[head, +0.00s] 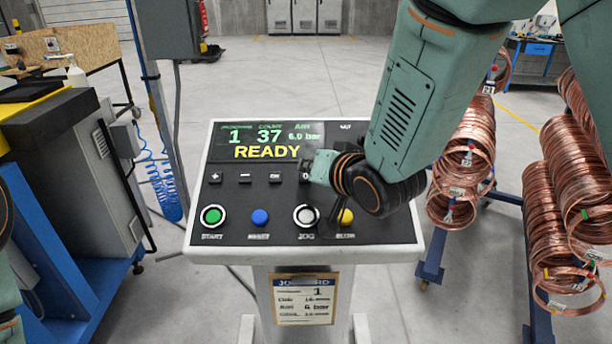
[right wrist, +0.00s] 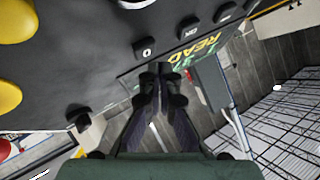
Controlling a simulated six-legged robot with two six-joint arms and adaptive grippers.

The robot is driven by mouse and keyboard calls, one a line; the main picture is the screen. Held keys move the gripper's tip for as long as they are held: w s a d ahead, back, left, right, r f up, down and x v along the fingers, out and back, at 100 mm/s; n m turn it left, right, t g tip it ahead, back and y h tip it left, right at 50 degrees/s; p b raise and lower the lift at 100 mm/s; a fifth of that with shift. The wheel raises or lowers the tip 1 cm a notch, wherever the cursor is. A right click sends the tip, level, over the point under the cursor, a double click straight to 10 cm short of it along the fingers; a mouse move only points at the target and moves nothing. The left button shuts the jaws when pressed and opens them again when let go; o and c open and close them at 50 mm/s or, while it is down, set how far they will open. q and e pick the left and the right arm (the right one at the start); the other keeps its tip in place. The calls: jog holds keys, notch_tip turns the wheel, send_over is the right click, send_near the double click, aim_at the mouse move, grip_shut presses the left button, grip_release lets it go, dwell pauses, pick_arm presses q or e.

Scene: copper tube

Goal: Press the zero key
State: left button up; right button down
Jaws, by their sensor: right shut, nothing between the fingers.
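The control panel (head: 228,178) stands upright on a pedestal, its face up. A row of small dark keys holds plus (head: 214,177), minus (head: 245,177) and OK (head: 275,177). The zero key (head: 305,175) is at the row's right end, partly hidden behind my right gripper (head: 322,168). In the right wrist view the zero key (right wrist: 146,48) shows its "0" just beyond the closed fingertips (right wrist: 160,72). My right gripper is shut and empty, close to the key. I cannot tell whether it touches. My left gripper is out of view.
Below the keys are green start (head: 212,215), blue reset (head: 260,217), white jog (head: 306,215) and yellow (head: 345,217) buttons. The display (head: 265,143) reads READY and 37. Copper coils (head: 468,165) hang on a rack at right; a grey machine (head: 75,160) stands left.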

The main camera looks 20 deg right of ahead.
jog(key=shift+a+f, duration=0.1)
dwell(0.3)
jog(key=shift+w+f, duration=0.2)
jog(key=shift+f, duration=0.1)
jog(key=shift+s, duration=0.1)
jog(key=shift+f+b, duration=0.2)
jog(key=shift+b, duration=0.1)
dwell(0.3)
jog(key=shift+w+f, duration=0.2)
jog(key=shift+f, duration=0.05)
jog(key=shift+r, duration=0.1)
dwell(0.5)
jog(key=shift+s+r+p, duration=0.25)
jog(key=shift+r+p, duration=0.5)
jog(key=shift+s, duration=0.1)
